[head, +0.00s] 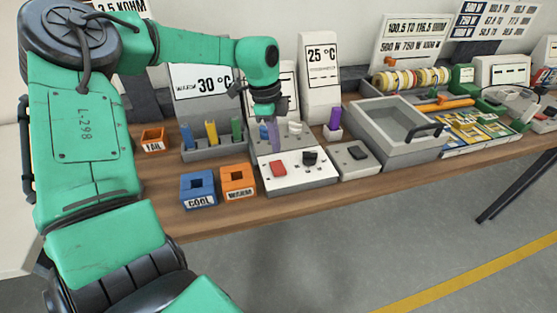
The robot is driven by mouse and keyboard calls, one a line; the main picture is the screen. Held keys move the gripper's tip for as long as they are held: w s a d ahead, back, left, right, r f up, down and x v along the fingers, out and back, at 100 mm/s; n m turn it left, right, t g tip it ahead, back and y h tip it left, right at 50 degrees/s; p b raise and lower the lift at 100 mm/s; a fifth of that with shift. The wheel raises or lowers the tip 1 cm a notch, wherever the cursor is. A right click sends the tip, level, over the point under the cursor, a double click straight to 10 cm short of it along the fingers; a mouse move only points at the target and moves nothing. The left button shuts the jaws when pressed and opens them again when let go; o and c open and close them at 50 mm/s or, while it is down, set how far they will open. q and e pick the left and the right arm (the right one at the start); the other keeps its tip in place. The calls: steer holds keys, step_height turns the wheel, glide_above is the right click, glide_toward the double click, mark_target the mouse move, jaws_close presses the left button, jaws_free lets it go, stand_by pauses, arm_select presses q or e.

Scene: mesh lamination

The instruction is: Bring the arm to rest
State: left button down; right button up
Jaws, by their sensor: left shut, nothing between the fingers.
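My left arm (85,130) is green and comes in from the left, bending over the bench. Its gripper (272,145) points down above the white control box with a red button (278,168). The fingers are shut with nothing between them. They hang in front of the box and small grey parts behind it; I cannot tell whether they touch anything. My right gripper is not in view.
The wooden bench (225,218) holds blue (198,189) and orange (238,183) blocks, a grey rack (215,147) with coloured pieces, a grey basin (395,130), a spool rack (410,80) and printed cards (475,130). Signs stand behind. The floor in front is clear.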

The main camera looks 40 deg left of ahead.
arm_select(q)
steer(key=shift+r+p, duration=0.65)
steer(key=shift+r, duration=0.8)
